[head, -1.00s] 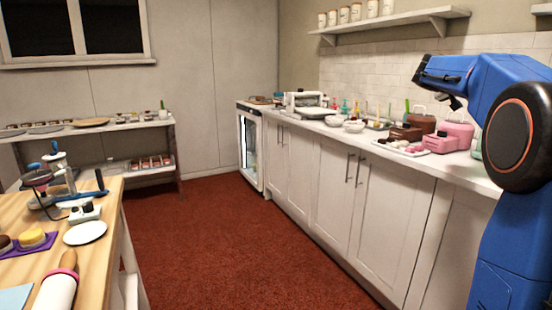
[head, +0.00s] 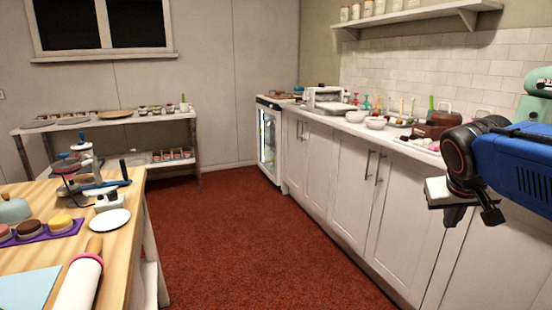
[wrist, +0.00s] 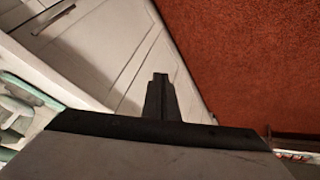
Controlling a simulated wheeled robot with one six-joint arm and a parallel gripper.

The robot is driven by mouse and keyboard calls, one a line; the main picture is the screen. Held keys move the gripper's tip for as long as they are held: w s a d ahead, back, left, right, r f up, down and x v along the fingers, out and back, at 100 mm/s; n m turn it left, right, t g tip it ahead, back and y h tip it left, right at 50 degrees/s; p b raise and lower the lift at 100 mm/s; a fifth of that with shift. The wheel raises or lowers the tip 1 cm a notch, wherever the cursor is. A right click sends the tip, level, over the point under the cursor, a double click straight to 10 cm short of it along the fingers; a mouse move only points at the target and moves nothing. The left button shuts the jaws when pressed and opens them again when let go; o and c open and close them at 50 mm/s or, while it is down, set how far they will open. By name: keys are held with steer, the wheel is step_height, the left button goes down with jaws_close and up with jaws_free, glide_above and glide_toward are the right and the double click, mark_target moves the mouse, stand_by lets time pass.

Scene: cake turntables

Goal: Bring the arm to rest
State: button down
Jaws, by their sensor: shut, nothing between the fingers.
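My blue arm reaches in from the right edge of the head view. My gripper (head: 473,217) hangs in front of the white lower cabinets at the right, below the counter edge. In the wrist view my gripper (wrist: 161,95) shows as dark fingers closed together, with nothing between them. It points past the pale cabinet doors toward the red carpet.
A white-fronted counter (head: 345,190) with tools and boxes runs along the right wall. A wooden table (head: 112,240) with a rolling pin (head: 80,282) and a white disc (head: 110,220) stands at the left. The red carpet (head: 235,235) between them is clear.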

steer(key=s+a+f+n+y, duration=0.2)
steer(key=s+a+f+y, duration=0.2)
steer(key=s+a+f, duration=0.7)
steer(key=s+f, duration=0.3)
steer(key=shift+s+g, duration=0.2)
steer(key=shift+g, duration=0.1)
